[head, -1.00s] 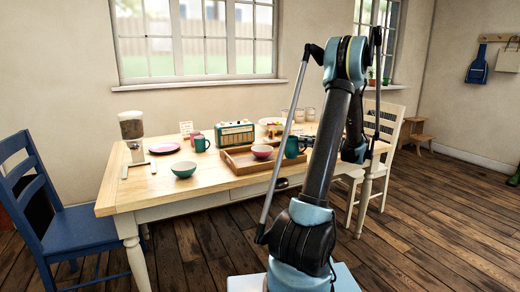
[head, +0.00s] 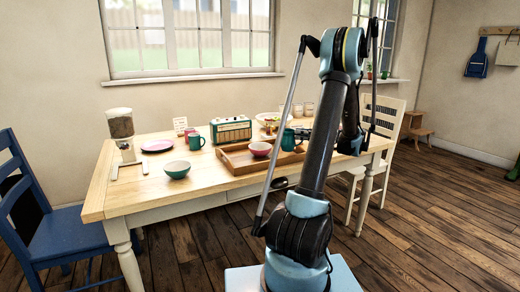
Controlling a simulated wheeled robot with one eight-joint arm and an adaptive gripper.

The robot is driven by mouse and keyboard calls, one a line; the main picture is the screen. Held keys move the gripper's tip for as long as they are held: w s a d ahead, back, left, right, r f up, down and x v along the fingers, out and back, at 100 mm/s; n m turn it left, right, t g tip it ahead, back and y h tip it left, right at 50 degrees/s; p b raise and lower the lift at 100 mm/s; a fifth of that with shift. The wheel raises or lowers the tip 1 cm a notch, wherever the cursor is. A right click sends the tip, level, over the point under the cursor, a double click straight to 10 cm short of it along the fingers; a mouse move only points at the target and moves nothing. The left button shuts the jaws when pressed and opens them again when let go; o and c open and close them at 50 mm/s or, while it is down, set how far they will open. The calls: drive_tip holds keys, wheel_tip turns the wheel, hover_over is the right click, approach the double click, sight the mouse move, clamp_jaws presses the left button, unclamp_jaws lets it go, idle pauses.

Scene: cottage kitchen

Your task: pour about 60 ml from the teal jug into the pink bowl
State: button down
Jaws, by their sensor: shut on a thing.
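The teal jug (head: 288,140) is at the right part of the wooden tray, just right of the pink bowl. My gripper (head: 299,134) is at the jug's right side and shut on it; the fingers are small and partly hidden by my arm. The jug looks upright and close above the tray, but any gap under it is too small to tell. The pink bowl (head: 260,149) stands upright on the tray, with a pale inside. The contents of the jug and bowl cannot be made out.
The tray (head: 236,166) lies on the wooden table (head: 125,197). The table's front left is bare.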

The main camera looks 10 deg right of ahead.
sight(294, 131)
drive_tip(key=shift+a+r, duration=0.1)
drive_tip(key=shift+w+a+r+g+h, duration=0.25)
drive_tip(key=shift+a+r+g+h, duration=0.15)
drive_tip(key=shift+a+r+h, duration=0.35)
drive_tip(key=shift+w+a+f+g+h+p, duration=0.2)
drive_tip(key=shift+a+h, duration=0.2)
drive_tip(key=shift+h, duration=0.15)
drive_tip(key=shift+w+a+f+g+h+p, duration=0.1)
drive_tip(key=shift+w+a+g+h+p, duration=0.1)
drive_tip(key=shift+a+h, duration=0.25)
drive_tip(key=shift+w+a+f+g+h, duration=0.15)
drive_tip(key=shift+w+a+f+h, duration=0.1)
drive_tip(key=shift+a+h, duration=0.2)
drive_tip(key=shift+w+a+f+g+h, duration=0.1)
drive_tip(key=shift+a+f+g+h, duration=0.1)
drive_tip(key=shift+a+h, duration=0.2)
drive_tip(key=shift+w+a+r+g+h+p, duration=0.25)
drive_tip(key=shift+a+r+h, duration=0.25)
drive_tip(key=shift+r+h, duration=0.1)
drive_tip(key=shift+w+a+r+g+h+p, duration=0.2)
drive_tip(key=shift+a+r+g+h+p, duration=0.1)
drive_tip(key=shift+a+r+h, duration=0.25)
drive_tip(key=shift+w+a+r+g+h+p, duration=0.2)
drive_tip(key=shift+w+a+r+h+p, duration=0.05)
drive_tip(key=shift+a+r+h, duration=0.3)
drive_tip(key=shift+w+a+g+h+p, duration=0.25)
drive_tip(key=shift+a+h+p, duration=0.2)
drive_tip(key=shift+h, duration=0.35)
